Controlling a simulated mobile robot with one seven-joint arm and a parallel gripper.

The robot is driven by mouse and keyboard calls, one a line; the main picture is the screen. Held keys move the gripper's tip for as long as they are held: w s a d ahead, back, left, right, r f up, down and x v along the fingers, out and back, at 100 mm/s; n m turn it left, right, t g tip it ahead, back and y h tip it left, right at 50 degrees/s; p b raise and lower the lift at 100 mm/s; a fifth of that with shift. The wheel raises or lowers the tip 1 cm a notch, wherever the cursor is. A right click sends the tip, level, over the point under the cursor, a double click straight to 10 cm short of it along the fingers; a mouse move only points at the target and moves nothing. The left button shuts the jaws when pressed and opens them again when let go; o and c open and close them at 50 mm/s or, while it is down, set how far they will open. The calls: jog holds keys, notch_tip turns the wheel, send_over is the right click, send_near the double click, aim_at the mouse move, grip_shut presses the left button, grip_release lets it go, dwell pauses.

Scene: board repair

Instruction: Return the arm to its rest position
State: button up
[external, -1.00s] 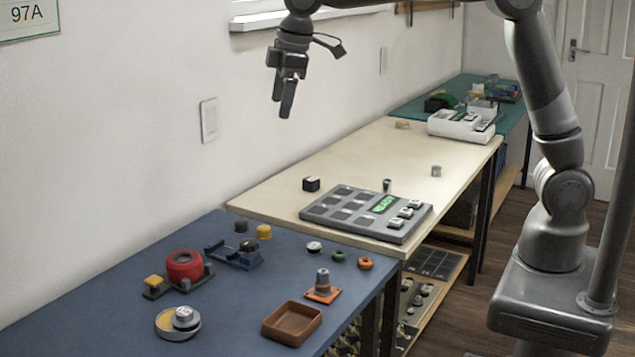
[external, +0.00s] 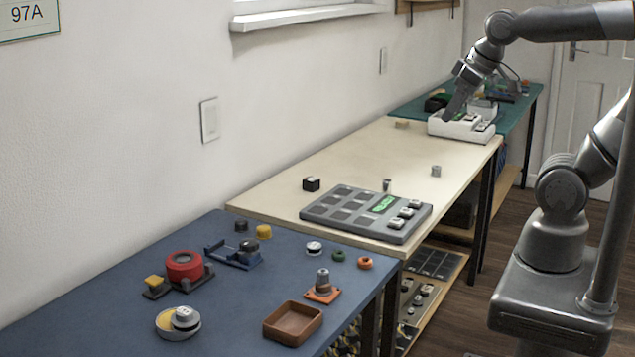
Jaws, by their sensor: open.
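My arm comes in from the right edge and reaches back to the left, bent at its elbow outside the frame. My gripper (external: 451,113) hangs tilted down and to the left, in front of the white tray device (external: 455,127) on the far end of the cream table. The fingers overlap the device in the picture; I cannot tell whether they touch it. My gripper looks empty. My base (external: 553,290) stands on the floor at the right.
The cream table (external: 290,197) carries a grey board (external: 335,212) with a green display, a black block (external: 311,184) and small metal parts. The blue table (external: 80,310) holds a red roll (external: 184,266), a brown tray (external: 292,323) and small parts. A green table (external: 408,112) stands behind.

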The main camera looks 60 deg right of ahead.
jog(key=shift+s+d+f+m, duration=0.15)
jog(key=shift+s+d+f, duration=0.05)
jog(key=shift+s+f, duration=0.25)
jog(key=shift+s+d+f+m, duration=0.15)
jog(key=shift+s+f, duration=0.15)
jog(key=shift+s, duration=0.2)
